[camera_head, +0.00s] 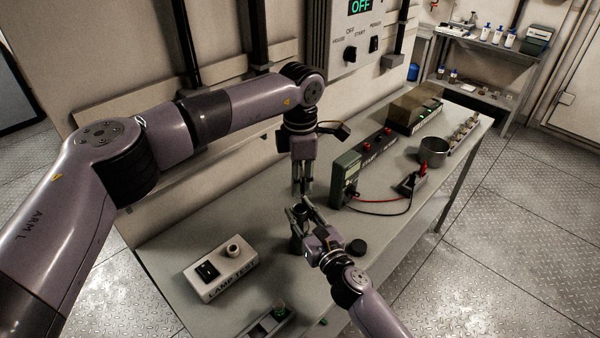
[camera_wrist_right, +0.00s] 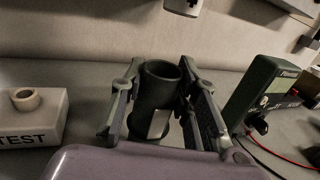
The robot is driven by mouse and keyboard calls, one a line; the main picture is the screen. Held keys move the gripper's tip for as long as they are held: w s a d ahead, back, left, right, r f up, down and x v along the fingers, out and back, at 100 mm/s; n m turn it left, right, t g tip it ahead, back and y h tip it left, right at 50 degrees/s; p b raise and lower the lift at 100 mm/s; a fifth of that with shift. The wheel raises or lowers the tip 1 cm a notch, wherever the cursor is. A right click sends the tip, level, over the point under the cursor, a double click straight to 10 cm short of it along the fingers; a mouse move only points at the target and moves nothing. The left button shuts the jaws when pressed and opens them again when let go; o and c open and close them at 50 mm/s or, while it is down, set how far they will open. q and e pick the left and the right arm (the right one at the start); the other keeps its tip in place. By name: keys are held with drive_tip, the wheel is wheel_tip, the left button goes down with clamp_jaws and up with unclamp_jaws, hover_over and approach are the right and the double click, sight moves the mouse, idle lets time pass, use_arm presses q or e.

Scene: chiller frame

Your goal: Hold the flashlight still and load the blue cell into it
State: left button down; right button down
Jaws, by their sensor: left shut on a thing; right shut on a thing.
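The flashlight is a dark, open-topped tube (camera_wrist_right: 156,108), upright between the fingers of my right gripper (camera_wrist_right: 160,105) in the right wrist view. In the head view its body (camera_head: 297,243) is partly hidden by my right gripper (camera_head: 303,214), which is shut on it. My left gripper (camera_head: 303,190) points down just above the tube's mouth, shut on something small. The blue cell cannot be made out by colour. A pale and dark end (camera_wrist_right: 183,7) hangs above and slightly behind the tube in the right wrist view; I cannot tell whether it is cell or fingertip.
A black round cap (camera_head: 357,247) lies on the bench right of my right gripper. A white lamp test box (camera_head: 221,272) stands at the left. A green meter (camera_head: 346,178) with red and black leads stands behind. A metal cup (camera_head: 433,152) is farther right.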

use_arm(q)
drive_tip(key=shift+f, duration=1.7)
drive_tip(key=shift+f, duration=1.6)
use_arm(e)
drive_tip(key=shift+f, duration=0.1)
use_arm(q)
drive_tip(key=c, duration=1.4)
unclamp_jaws()
drive_tip(key=shift+s, duration=0.1)
drive_tip(key=shift+o, duration=0.2)
wheel_tip(320, 180, up, 12)
drive_tip(key=shift+d, duration=0.1)
drive_tip(key=shift+r, duration=0.1)
wheel_tip(320, 180, up, 9)
idle(0.4)
